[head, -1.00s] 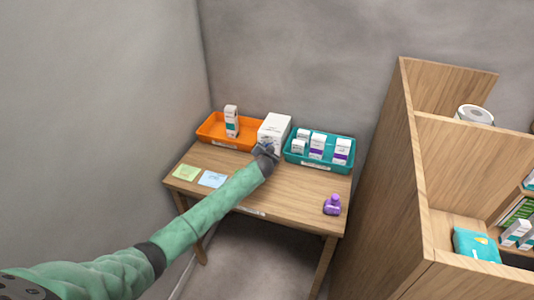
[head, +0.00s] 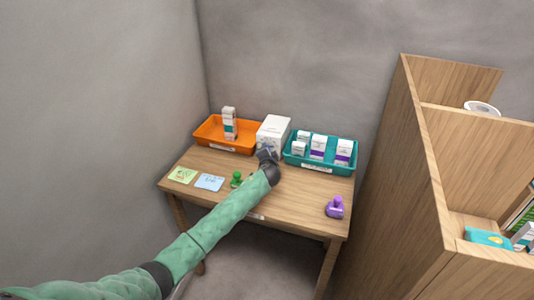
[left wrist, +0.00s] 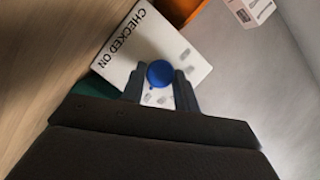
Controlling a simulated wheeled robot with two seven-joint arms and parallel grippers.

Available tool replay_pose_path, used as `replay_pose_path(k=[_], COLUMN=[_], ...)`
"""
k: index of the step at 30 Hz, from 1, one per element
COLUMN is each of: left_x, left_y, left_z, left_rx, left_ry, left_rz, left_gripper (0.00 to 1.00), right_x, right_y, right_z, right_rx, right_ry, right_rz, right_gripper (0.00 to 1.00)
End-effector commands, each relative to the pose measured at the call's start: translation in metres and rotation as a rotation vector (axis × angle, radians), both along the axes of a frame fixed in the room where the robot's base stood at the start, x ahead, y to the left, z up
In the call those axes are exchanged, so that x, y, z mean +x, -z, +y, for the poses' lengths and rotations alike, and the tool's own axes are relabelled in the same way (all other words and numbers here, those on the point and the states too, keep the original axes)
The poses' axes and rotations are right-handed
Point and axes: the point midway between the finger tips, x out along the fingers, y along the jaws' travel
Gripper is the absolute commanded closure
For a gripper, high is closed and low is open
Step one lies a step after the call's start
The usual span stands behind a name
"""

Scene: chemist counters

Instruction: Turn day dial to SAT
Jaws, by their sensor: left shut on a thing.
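The day dial unit is a white box (head: 273,132) at the back of the wooden table, between two trays. In the left wrist view its white face (left wrist: 119,55) reads "CHECKED ON", with a round blue knob (left wrist: 160,73) and small grey marks around it. My left gripper (head: 265,152) is at the front of the box. In the left wrist view its fingers (left wrist: 160,80) are shut on the blue knob, one on each side. Which day the dial points to cannot be read. My right gripper is not in view.
An orange tray (head: 207,137) holding a carton is left of the box; a teal tray (head: 320,167) with several cartons is right. A green stamp (head: 236,179), purple stamp (head: 335,207), green note (head: 182,175) and blue note (head: 209,182) lie in front. A wooden partition (head: 400,190) stands right.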

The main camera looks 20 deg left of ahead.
Motion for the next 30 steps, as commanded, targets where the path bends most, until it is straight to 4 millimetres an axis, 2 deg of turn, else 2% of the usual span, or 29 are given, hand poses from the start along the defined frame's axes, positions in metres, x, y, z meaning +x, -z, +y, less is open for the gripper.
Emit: replay_pose_path(k=[11, 12, 15, 23, 27, 30], left_x=[-0.001, -0.001, -0.001, -0.001, -0.008, -0.018], left_y=[0.001, 0.002, 0.001, 0.001, 0.001, 0.0], left_z=[-0.001, -0.001, -0.001, -0.001, -0.003, -0.007], left_rx=[0.003, 0.003, 0.003, 0.003, 0.001, 0.002], left_ry=[0.001, 0.001, 0.001, 0.001, 0.001, 0.002], left_rz=[0.002, 0.002, 0.001, 0.001, 0.0, -0.001], left_gripper=[0.92, 0.66, 0.49, 0.49, 0.49, 0.49], right_x=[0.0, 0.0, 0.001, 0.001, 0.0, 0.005], right_y=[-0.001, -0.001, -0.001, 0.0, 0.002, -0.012], right_z=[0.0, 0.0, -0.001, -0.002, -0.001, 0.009], right_rx=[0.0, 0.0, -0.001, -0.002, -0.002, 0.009], right_ry=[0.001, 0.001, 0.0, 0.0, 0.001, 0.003], right_rz=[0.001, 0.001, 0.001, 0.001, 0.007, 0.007], right_gripper=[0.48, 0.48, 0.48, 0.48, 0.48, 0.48])
